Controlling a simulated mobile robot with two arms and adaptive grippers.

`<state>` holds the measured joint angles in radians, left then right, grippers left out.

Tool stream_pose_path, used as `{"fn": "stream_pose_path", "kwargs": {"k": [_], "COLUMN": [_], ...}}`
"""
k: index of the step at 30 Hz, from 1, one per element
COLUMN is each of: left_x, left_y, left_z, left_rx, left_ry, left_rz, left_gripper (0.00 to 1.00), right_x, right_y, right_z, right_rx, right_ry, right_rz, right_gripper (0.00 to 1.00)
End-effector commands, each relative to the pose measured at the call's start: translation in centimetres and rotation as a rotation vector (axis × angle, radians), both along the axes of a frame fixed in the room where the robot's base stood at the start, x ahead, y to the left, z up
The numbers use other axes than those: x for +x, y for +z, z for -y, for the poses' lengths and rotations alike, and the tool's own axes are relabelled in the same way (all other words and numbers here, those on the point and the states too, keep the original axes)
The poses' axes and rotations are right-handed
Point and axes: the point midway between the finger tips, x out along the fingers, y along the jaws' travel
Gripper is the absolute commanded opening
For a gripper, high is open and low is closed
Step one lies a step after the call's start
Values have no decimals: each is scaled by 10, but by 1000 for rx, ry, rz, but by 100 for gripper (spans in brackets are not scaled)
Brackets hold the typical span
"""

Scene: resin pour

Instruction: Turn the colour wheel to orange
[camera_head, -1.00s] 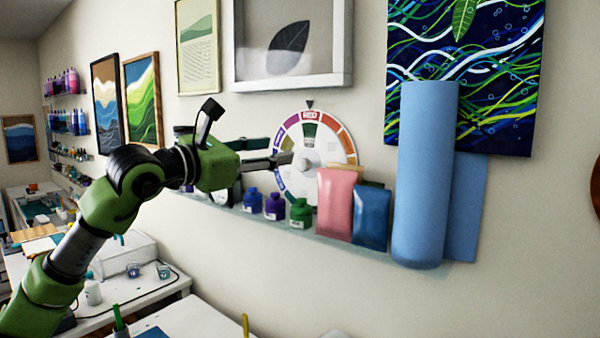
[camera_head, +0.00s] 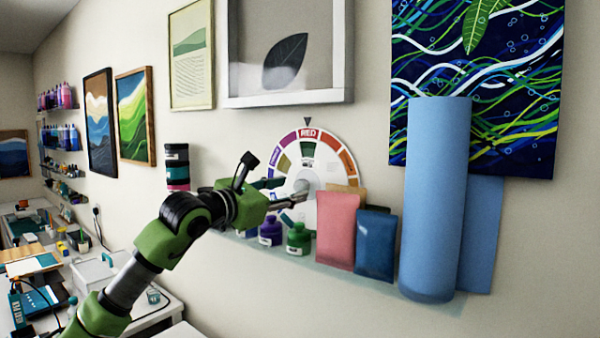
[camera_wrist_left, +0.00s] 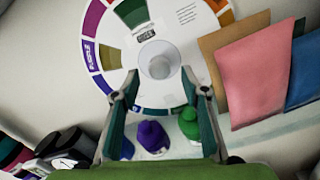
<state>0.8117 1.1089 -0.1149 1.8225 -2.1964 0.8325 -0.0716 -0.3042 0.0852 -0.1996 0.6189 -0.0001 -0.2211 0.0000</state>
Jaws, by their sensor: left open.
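The colour wheel (camera_head: 334,150) is a white disc with coloured segments on the wall. Its RED segment is at the top, under a black pointer (camera_head: 307,121), with orange segments to the right. A pale round knob (camera_wrist_left: 160,66) sits at its centre. My left gripper (camera_head: 287,190) is open in front of the wheel. In the left wrist view its two fingers (camera_wrist_left: 160,78) are spread, with the knob between and just beyond the tips. I cannot tell whether they touch it. The gripper hides part of the wheel's lower left. My right gripper is not in view.
A shelf under the wheel holds a purple bottle (camera_head: 270,231), a green bottle (camera_head: 298,238), a pink pouch (camera_head: 337,230), a blue pouch (camera_head: 375,245) and a tall blue roll (camera_head: 435,200). The pouches cover the wheel's lower right. Stacked jars (camera_head: 177,165) stand to the left.

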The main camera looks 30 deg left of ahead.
Motion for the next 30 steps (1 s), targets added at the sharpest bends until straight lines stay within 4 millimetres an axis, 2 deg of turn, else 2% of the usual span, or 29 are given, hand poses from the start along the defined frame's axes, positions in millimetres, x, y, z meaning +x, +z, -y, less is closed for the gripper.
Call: {"fn": "stream_pose_path", "kwargs": {"k": [1, 6, 9, 20, 21, 25, 30], "left_x": [11, 36, 45, 50, 50, 50, 50], "left_y": [7, 4, 2, -1, -1, -1, -1], "left_z": [1, 2, 3, 4, 4, 4, 3], "left_rx": [-7, -5, -2, 0, 0, 0, -1], "left_ry": [-1, 0, 1, 0, 0, 1, 1], "left_rz": [-1, 0, 0, 0, 0, 0, 0], "left_gripper": [41, 41, 41, 41, 36, 2, 0], "right_x": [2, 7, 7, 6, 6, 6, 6], "right_y": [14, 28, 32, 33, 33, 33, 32], "right_z": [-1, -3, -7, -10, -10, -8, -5], "right_rx": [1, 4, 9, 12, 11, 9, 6], "right_ry": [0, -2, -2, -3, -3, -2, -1], "right_rz": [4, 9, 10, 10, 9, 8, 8], "right_gripper": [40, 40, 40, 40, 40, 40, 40]}}
